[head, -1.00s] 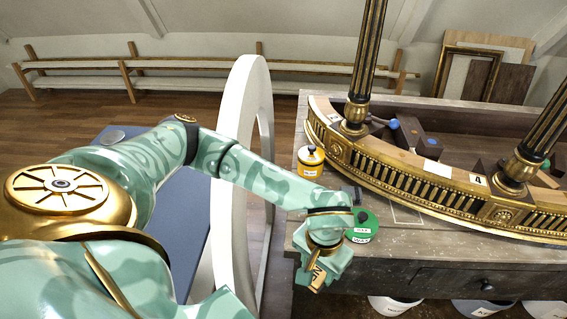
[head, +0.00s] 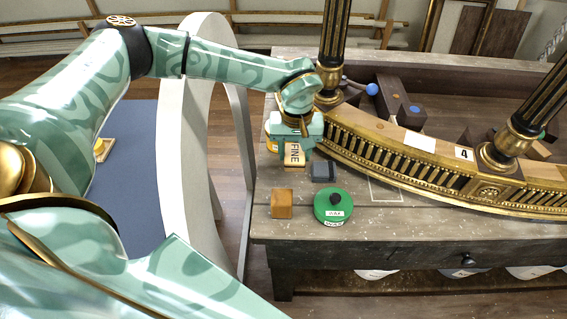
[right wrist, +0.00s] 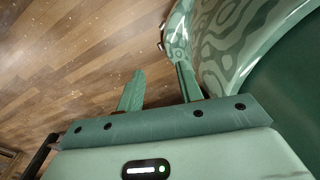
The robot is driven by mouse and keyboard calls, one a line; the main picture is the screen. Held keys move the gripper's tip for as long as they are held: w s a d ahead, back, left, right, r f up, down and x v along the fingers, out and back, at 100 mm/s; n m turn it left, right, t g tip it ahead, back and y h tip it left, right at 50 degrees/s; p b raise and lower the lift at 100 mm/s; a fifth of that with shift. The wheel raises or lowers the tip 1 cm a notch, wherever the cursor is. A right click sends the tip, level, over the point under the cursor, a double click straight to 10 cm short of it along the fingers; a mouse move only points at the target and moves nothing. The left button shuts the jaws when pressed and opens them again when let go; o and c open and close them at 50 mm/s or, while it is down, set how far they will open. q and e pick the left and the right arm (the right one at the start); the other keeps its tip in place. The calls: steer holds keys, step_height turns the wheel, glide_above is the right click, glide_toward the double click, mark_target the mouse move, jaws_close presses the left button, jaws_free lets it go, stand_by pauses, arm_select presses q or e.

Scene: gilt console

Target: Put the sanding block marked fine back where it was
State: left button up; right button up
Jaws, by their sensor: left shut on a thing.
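The sanding block marked FINE (head: 294,156) is pale tan and hangs upright in my left gripper (head: 296,145), its lettering facing the camera. My left gripper is shut on it at the left end of the bench, behind a plain orange-brown block (head: 282,204) and left of a dark grey block (head: 323,172). I cannot tell whether the held block touches the bench top. A thin pale rectangle outline (head: 385,190) is drawn on the bench, bare inside. My right gripper (right wrist: 160,92) shows in the right wrist view, fingers apart and empty above the wooden floor.
A green round wax tin (head: 334,206) stands near the bench's front edge. A yellow pot (head: 270,138) is mostly hidden behind my left gripper. The curved gilt console (head: 400,160) fills the bench to the right. Buckets (head: 378,274) stand below.

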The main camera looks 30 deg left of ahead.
arm_select(q)
steer(key=a+f, duration=0.2)
steer(key=f, duration=0.1)
steer(key=a+f, duration=0.1)
steer(key=shift+w+f+b, duration=0.15)
steer(key=shift+w+b, duration=0.1)
steer(key=shift+b, duration=0.05)
steer(key=f, duration=0.2)
steer(key=f+b, duration=0.1)
steer(key=f, duration=0.1)
steer(key=shift+a, duration=0.35)
steer(key=shift+r, duration=0.1)
arm_select(e)
steer(key=shift+w+d+f, duration=0.1)
steer(key=shift+w+f, duration=0.1)
steer(key=shift+f, duration=0.25)
steer(key=shift+w+d+f, duration=0.1)
steer(key=shift+w+f, duration=0.05)
steer(key=shift+f, duration=0.25)
arm_select(q)
steer(key=o, duration=1)
step_height(320, 180, up, 12)
steer(key=shift+r+p, duration=0.1)
steer(key=shift+p, duration=1.15)
arm_select(e)
step_height(320, 180, up, 2)
steer(key=shift+w+a+r, duration=0.15)
